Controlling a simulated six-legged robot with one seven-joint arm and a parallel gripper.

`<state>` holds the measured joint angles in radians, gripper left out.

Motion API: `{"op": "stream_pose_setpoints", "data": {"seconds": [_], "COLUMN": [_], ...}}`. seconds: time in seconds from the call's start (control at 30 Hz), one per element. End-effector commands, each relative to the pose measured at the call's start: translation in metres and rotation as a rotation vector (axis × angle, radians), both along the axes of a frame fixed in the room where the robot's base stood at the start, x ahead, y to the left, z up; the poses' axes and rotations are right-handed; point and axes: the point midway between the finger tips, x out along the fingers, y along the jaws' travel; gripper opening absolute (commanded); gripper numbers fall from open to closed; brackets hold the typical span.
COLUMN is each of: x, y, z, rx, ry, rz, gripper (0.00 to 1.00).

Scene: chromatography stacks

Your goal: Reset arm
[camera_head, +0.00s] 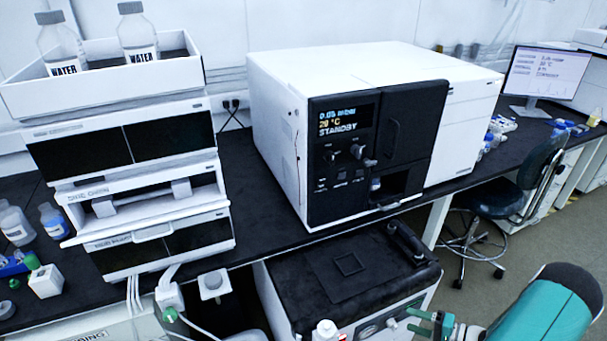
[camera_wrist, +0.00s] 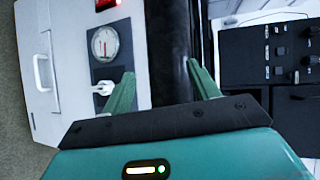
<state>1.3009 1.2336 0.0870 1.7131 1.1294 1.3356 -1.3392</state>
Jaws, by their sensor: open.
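My gripper (camera_wrist: 163,90) is open in the wrist view, its two green fingers spread apart with nothing held between them. Behind the fingers is a dark vertical band. In the head view my gripper (camera_head: 428,324) shows at the bottom right, at the end of my teal arm, near the front of a low black-topped unit (camera_head: 330,300).
A white and black instrument (camera_head: 345,160) reading STANDBY stands on the dark bench. A stacked unit (camera_head: 130,140) with two water bottles (camera_head: 140,38) on top stands at left. A monitor (camera_head: 540,78) and stool (camera_head: 510,197) are at right. Open floor (camera_head: 480,270) shows at right.

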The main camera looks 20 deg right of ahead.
Motion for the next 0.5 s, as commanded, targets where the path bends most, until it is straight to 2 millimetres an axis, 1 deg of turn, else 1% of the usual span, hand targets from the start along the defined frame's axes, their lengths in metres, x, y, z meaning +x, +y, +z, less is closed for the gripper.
{"op": "stream_pose_setpoints", "data": {"seconds": [0.03, 0.2, 0.37, 0.5], "x": [0.011, 0.036, 0.054, 0.064], "y": [0.006, 0.034, 0.066, 0.096], "z": [0.02, 0.076, 0.127, 0.17], "rx": [-0.026, -0.101, -0.194, -0.292], "ry": [0.025, 0.128, 0.221, 0.296], "rz": [0.058, 0.227, 0.362, 0.459], "gripper": [0.6, 0.6, 0.6, 0.6]}}
